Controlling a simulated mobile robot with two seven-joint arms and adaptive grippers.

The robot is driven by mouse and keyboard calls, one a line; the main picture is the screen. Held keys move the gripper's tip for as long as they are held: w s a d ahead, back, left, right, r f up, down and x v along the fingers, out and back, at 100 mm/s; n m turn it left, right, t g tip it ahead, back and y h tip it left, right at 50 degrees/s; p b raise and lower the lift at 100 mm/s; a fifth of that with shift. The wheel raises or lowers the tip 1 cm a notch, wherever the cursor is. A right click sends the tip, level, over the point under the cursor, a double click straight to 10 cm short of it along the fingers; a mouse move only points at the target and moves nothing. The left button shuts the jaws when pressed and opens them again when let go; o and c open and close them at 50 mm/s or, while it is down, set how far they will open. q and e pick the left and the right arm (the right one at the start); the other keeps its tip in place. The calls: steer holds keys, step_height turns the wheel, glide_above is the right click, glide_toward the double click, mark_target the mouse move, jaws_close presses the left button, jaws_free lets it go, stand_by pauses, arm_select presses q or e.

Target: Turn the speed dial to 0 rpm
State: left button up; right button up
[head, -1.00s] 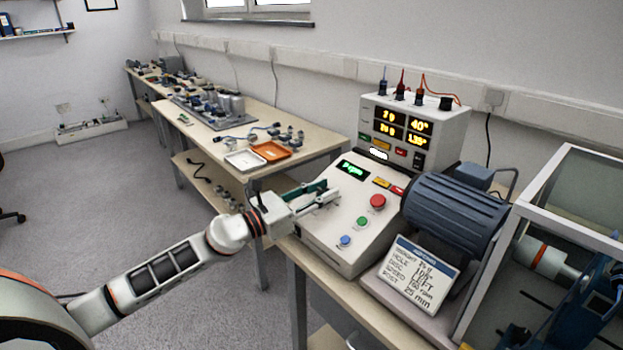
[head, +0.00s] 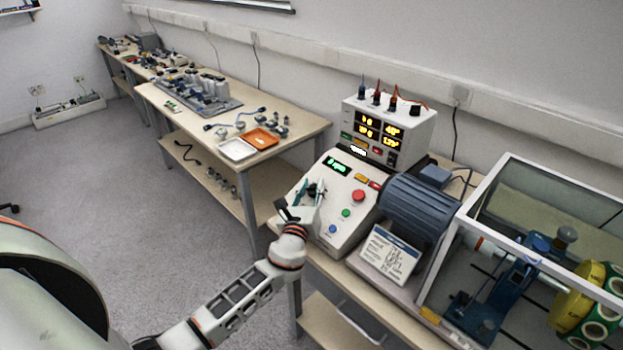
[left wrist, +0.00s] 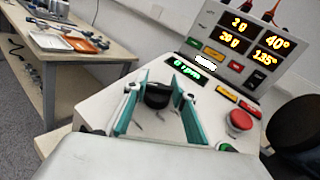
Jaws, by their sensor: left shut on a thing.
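The speed dial (left wrist: 158,95) is a black knob on the sloped white control panel (left wrist: 100,108). My left gripper (head: 311,189) reaches over the panel from the front left. In the left wrist view its green-padded fingers (left wrist: 157,108) are shut on the dial, one on each side. In the head view the fingers largely hide the dial. The green speed display (left wrist: 187,69) above the dial appears to read 0 rpm; it also shows in the head view (head: 336,165), too small to read surely. My right gripper is not in view.
Red (head: 358,196), green (head: 346,213) and blue (head: 333,229) buttons sit right of the dial. A readout box (head: 388,128) stands behind. A blue-grey motor (head: 425,208), a notice card (head: 390,254) and a framed enclosure (head: 540,200) are further right.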

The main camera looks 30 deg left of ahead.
arm_select(q)
steer(key=shift+d+n+g+y+p, duration=0.1)
steer(key=shift+n+g+y+p, duration=0.45)
steer(key=shift+n+y, duration=0.7)
steer(key=shift+g+y, duration=0.25)
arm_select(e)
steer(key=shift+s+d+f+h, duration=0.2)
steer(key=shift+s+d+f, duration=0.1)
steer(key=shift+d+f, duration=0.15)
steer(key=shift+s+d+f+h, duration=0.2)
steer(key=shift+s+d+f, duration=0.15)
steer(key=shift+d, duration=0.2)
arm_select(q)
steer(key=shift+n, duration=0.25)
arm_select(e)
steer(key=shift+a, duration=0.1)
arm_select(q)
steer(key=o, duration=1.1)
steer(key=v, duration=1.2)
